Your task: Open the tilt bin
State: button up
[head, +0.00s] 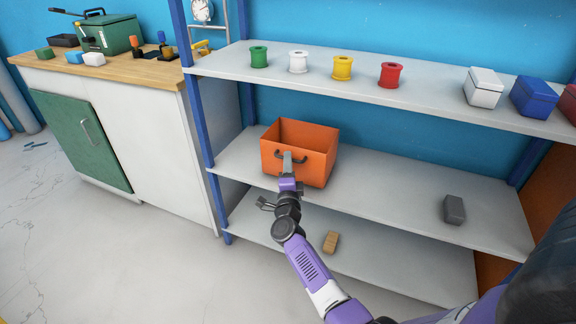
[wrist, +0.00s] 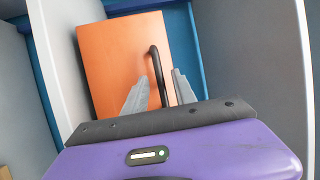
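The orange tilt bin (head: 312,165) stands on the middle shelf in the head view, with its top open and a dark handle (head: 301,160) on its front. In the wrist view, the orange front (wrist: 112,60) and the dark curved handle (wrist: 154,58) are close ahead. My gripper (head: 288,157) is at the bin's front, by the handle. In the wrist view, its two grey fingers (wrist: 163,80) are apart, with the handle's bar showing between them. I cannot tell whether either finger touches it. The lower end of the handle is partly hidden by my gripper.
The upper shelf (head: 430,100) carries several coloured spools and boxes. A grey block (head: 454,209) lies at the right of the middle shelf, and a tan block (head: 331,242) on the lower shelf. A blue post (head: 203,150) stands left of the bin. Open floor (head: 110,250) lies left.

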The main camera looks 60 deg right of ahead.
jog(key=shift+w+d, duration=0.1)
jog(key=shift+d, duration=0.15)
grip_shut()
dwell(1.4)
